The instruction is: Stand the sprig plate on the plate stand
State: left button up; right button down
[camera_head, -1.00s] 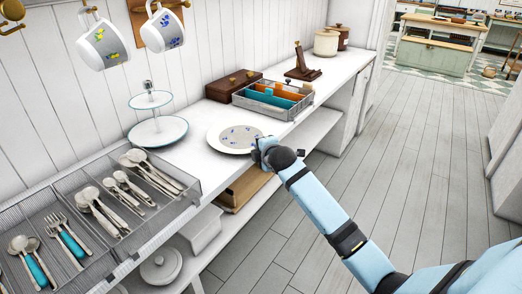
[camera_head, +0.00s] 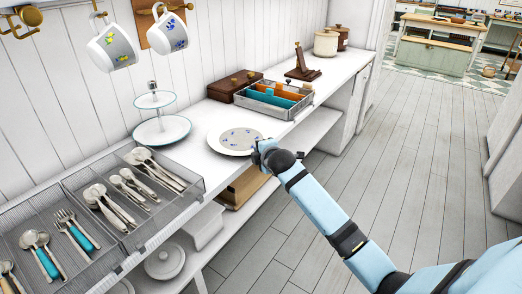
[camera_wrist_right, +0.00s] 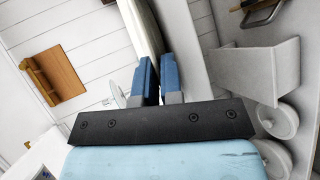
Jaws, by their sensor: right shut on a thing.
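The sprig plate (camera_head: 236,138) is white with small blue sprigs. It is about level over the white counter near its front edge; I cannot tell whether it touches the counter. My right gripper (camera_head: 262,152) is shut on the plate's near right rim. In the right wrist view the plate (camera_wrist_right: 145,32) shows edge-on between the blue fingers of my right gripper (camera_wrist_right: 158,85). The plate stand (camera_head: 302,66) is dark brown wood, upright and empty, farther back on the counter. My left gripper is not in view.
A grey tray with colored dividers (camera_head: 273,98) and a brown box (camera_head: 233,85) lie between plate and stand. A two-tier stand (camera_head: 162,130) and cutlery trays (camera_head: 135,190) are to the left. Mugs (camera_head: 112,47) hang above. Canisters (camera_head: 326,43) stand behind the plate stand.

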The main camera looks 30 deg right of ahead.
jog(key=c, duration=1.2)
grip_release()
jog(key=shift+d+f, duration=0.1)
jog(key=shift+f, duration=0.05)
jog(key=p+v, duration=0.3)
jog(key=v, duration=1)
jog(key=shift+s+r, duration=0.25)
jog(key=shift+r, duration=0.05)
